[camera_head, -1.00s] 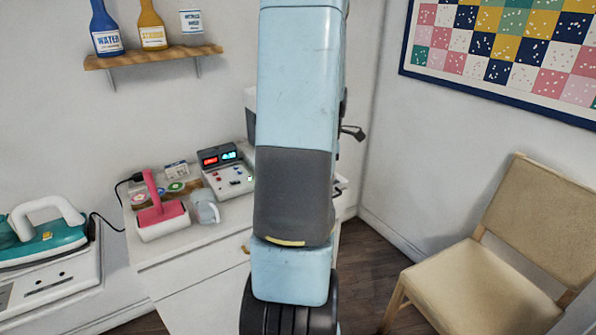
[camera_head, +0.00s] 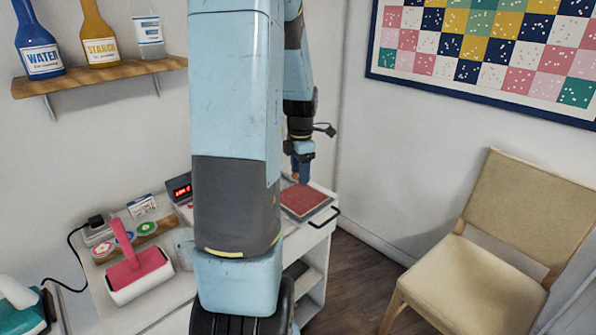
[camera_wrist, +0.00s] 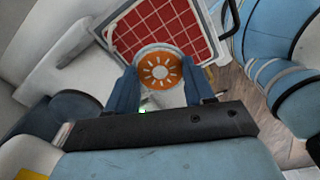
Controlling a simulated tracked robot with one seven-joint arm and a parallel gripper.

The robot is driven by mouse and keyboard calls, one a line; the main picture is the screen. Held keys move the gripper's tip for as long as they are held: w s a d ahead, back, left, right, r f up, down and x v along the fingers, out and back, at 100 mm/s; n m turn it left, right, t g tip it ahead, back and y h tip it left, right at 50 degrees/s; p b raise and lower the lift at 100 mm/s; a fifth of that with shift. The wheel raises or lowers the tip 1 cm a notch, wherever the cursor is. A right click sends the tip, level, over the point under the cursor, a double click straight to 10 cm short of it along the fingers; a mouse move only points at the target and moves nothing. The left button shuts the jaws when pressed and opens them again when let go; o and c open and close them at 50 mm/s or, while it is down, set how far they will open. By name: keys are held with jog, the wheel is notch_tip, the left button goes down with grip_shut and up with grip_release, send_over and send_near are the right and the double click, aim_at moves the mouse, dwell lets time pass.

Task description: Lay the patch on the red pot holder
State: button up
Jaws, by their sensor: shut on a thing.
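The patch (camera_wrist: 160,66) is a round orange disc with a white sunburst, in the wrist view. My gripper (camera_wrist: 159,70) is shut on it, one blue finger at each side. The red pot holder (camera_wrist: 160,28) is a square with a white grid, just beyond the patch in the wrist view. The patch overlaps its near edge there; the height between them is unclear. The patch is not clear in the head view.
A dark handle (camera_head: 330,219) sticks out beside the pot holder. Several other round patches (camera_head: 122,239) lie on a wooden board at the cabinet's left. A chair (camera_head: 505,235) is at right. My arm hides the cabinet's middle.

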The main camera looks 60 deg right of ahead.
aim_at(300, 197)
jog(key=shift+f, duration=3)
jog(key=o, duration=1.1)
jog(key=shift+c, duration=0.2)
jog(key=shift+r, duration=0.1)
notch_tip(300, 197, up, 14)
jog(key=shift+d+f, duration=0.1)
jog(key=shift+f, duration=0.15)
jog(key=shift+s, duration=0.15)
